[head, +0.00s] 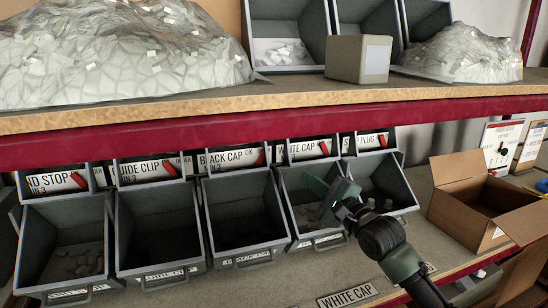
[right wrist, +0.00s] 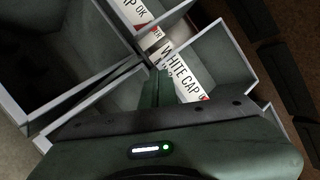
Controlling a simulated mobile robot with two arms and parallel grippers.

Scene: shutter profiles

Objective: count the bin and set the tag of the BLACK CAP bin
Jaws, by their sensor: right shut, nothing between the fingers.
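The BLACK CAP bin (head: 243,216) is the middle one of the lower row in the head view. Its inside is very dark, and I cannot tell whether black caps lie in it. Its label card (head: 232,158), reading "BLACK CAP OK" and "MIN 3", stands behind it with a red tag (head: 260,157) at the right end. Part of a card ending in "AP OK" (right wrist: 132,12) shows in the right wrist view. My right gripper (head: 324,198) is shut and empty over the WHITE CAP bin (head: 306,222), right of the BLACK CAP bin. My left gripper is out of view.
END STOP (head: 66,240) and GUIDE CLIP (head: 157,230) bins stand left. The STRIP PLUG bin (head: 384,190) is right, near my arm. An upper shelf with a red edge (head: 250,130) overhangs the row. An open cardboard box (head: 478,205) stands right.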

